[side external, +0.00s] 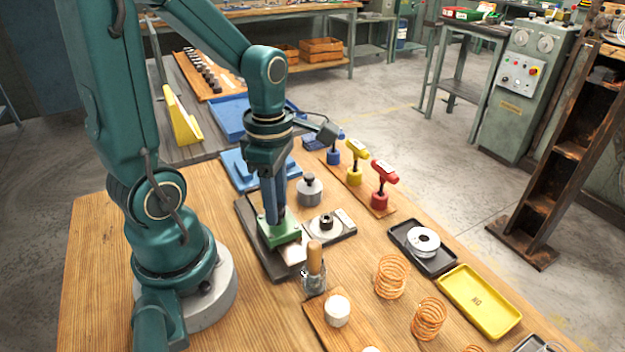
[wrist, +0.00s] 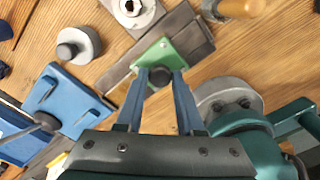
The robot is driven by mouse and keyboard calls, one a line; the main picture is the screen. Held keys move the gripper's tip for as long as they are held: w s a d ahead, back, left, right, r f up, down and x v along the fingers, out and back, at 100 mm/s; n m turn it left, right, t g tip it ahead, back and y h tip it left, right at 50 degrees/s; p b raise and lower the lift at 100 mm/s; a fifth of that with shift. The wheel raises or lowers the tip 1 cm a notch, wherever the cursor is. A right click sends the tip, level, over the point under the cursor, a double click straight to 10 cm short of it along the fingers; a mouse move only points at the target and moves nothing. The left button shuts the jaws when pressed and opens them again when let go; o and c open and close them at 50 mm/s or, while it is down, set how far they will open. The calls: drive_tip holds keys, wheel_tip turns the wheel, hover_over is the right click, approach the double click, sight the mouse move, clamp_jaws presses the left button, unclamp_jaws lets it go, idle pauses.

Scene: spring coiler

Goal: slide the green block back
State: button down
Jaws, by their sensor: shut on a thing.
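The green block (side external: 279,230) sits on a dark, flat slide plate (side external: 283,266) on the wooden bench. A pale, bright strip shows on the plate just in front of the block. My gripper (side external: 272,212) points down over the block, with its blue fingers shut on the dark knob on top of it. In the wrist view the green block (wrist: 163,52) lies between and just beyond the fingertips (wrist: 160,78). The fingers partly cover the knob.
A grey weight with a knob (side external: 310,190) and a plate with a dark ring (side external: 327,224) stand to the right. A wooden-handled tool (side external: 314,270) stands close in front. Blue fixtures (side external: 255,168) lie behind. Copper springs (side external: 390,277) and a yellow tray (side external: 479,301) are at the front right.

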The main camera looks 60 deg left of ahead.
drive_tip(key=shift+w+d, duration=0.1)
drive_tip(key=shift+d, duration=2.2)
drive_tip(key=c, duration=0.5)
unclamp_jaws()
drive_tip(key=shift+r, duration=2.6)
